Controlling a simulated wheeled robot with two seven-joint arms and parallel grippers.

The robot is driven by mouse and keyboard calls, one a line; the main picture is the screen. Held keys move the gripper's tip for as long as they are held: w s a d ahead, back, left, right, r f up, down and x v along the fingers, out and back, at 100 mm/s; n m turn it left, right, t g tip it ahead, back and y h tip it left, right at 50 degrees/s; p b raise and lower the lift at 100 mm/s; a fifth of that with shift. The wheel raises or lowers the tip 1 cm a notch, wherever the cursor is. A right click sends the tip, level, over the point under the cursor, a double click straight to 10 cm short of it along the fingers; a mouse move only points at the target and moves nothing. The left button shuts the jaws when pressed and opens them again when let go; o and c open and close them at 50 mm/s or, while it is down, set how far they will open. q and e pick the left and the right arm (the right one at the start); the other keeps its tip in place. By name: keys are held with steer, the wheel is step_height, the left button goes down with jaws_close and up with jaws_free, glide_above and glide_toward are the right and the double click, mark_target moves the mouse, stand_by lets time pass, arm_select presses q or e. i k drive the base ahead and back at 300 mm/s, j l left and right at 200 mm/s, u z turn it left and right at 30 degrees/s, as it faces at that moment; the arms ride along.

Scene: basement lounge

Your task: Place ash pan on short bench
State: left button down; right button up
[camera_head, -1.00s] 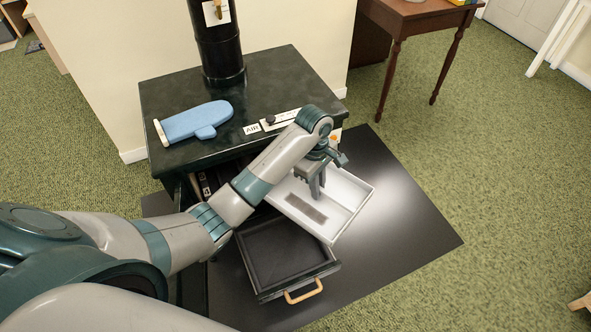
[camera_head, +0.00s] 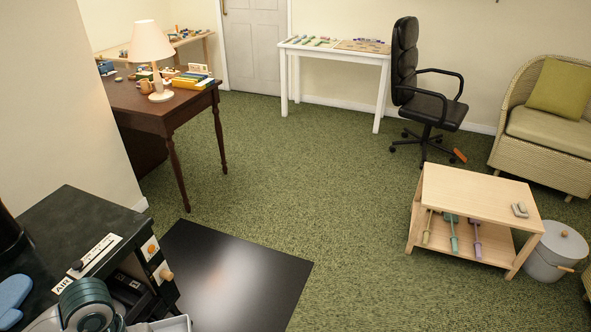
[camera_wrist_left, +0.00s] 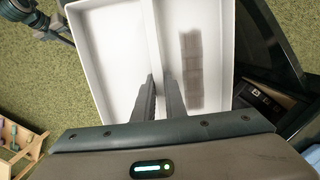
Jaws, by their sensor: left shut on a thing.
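The ash pan is a white, two-part tray (camera_wrist_left: 117,60) with a middle divider and a grey-brown patch in one compartment. My left gripper (camera_wrist_left: 159,88) is shut on its divider in the left wrist view. In the head view only a corner of the pan (camera_head: 172,325) shows at the bottom edge, beside my left wrist. The short bench (camera_head: 478,192) is a low, light wooden one at right, with a lower shelf. A small grey object (camera_head: 520,210) lies at its top's right end. My right gripper is not in view.
The dark stove (camera_head: 75,235) stands at lower left, with a blue mitt (camera_head: 12,297). A black floor plate (camera_head: 235,275) lies beside it. Green carpet is open between stove and bench. A grey lidded bucket (camera_head: 556,250) stands right of the bench, an office chair (camera_head: 425,85) behind.

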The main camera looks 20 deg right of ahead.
mark_target(464, 194)
steer(key=l+z, duration=0.1)
steer(key=z, duration=0.45)
steer(key=i+l+z, duration=0.65)
steer(key=i+z, duration=0.15)
steer(key=z, duration=0.15)
steer(key=i+l+z, duration=0.15)
steer(key=i+z, duration=0.2)
steer(key=i, duration=0.95)
steer(key=i+l, duration=0.1)
steer(key=i, duration=1.2)
